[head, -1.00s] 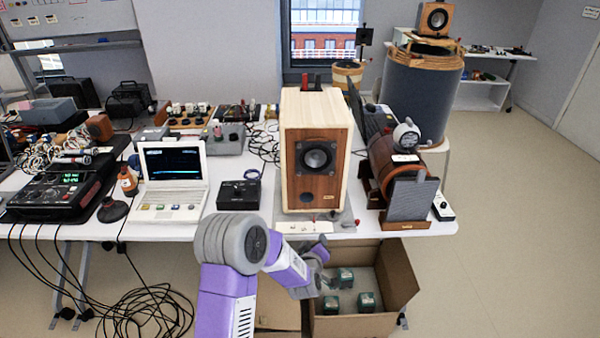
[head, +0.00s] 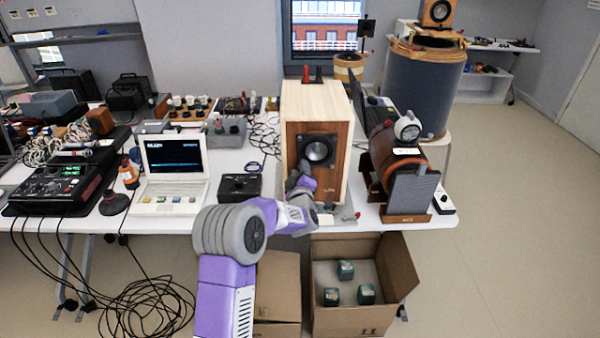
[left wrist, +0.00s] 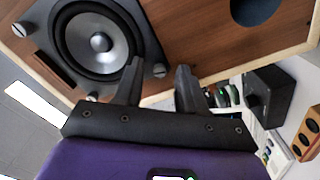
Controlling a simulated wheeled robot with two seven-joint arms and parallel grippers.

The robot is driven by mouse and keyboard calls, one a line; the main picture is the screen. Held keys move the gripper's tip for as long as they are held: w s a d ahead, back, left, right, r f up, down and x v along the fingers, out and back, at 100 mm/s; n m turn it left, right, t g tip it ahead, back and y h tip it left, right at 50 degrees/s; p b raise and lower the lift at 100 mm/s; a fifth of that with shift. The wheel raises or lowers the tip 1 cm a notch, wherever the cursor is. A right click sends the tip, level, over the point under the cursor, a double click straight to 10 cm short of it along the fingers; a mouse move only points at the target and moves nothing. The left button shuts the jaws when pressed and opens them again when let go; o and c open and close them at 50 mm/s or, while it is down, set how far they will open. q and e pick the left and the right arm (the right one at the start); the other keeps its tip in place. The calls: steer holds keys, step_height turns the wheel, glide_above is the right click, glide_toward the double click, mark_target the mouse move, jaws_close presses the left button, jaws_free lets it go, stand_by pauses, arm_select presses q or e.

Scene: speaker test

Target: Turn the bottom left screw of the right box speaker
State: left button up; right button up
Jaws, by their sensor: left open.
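The box speaker (head: 335,120) stands upright on the table, a pale wood cabinet with a brown front and a round dark driver (head: 318,151). My left gripper (head: 297,177) is at the lower left of the driver, in front of the box. In the left wrist view the picture is turned sideways, and my left gripper (left wrist: 160,78) is open with two dark fingers apart. The bottom left screw (left wrist: 158,70) of the driver's frame shows between the fingertips; contact cannot be told. The gripper hides this screw in the head view. My right gripper is out of view.
A laptop (head: 175,158) and a small black box (head: 240,187) stand left of the speaker. A brown cylinder device (head: 400,160) stands close on its right. An open carton (head: 385,260) with green cubes is below the table edge. Another small box speaker (head: 437,13) sits on a drum behind.

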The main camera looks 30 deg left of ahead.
arm_select(q)
steer(key=shift+w+a, duration=0.1)
jaws_close()
steer(key=shift+m, duration=0.3)
steer(key=shift+m+p, duration=1.45)
steer(key=shift+m, duration=5.85)
